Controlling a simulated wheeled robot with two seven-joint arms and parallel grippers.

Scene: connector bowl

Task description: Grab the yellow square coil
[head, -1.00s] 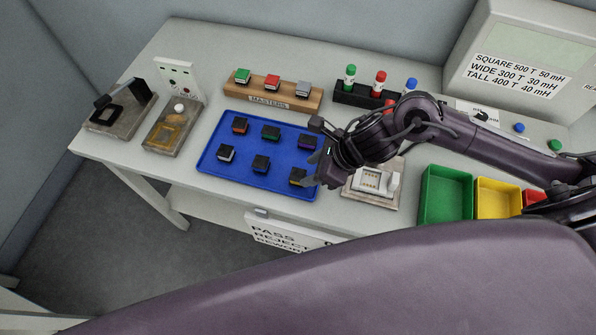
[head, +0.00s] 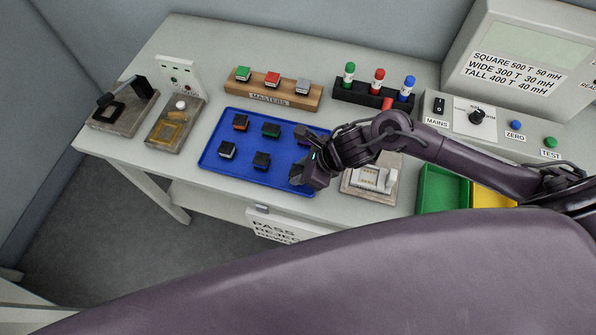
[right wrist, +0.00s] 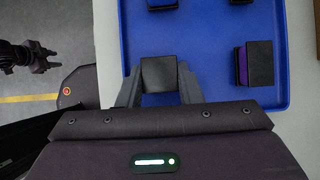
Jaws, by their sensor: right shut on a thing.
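My right gripper (head: 299,178) is at the lower right corner of the blue tray (head: 215,166). In the right wrist view it is shut on a dark square-topped coil (right wrist: 158,74), held between both fingertips. Its coloured band is hidden from above; a second earlier the coil at this spot showed yellow. I cannot tell whether it is clear of the tray floor. My left gripper (right wrist: 45,58) shows small at the left of the right wrist view, with its fingers apart and nothing between them; it is out of the head view.
Other coils stand on the tray: orange (head: 240,122), green (head: 271,130), white (head: 227,150), blue (head: 262,161) and purple (right wrist: 241,68). A test fixture (head: 372,184) stands right of the tray, with a green bin (head: 440,190) beyond it. A masters block (head: 272,92) stands behind.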

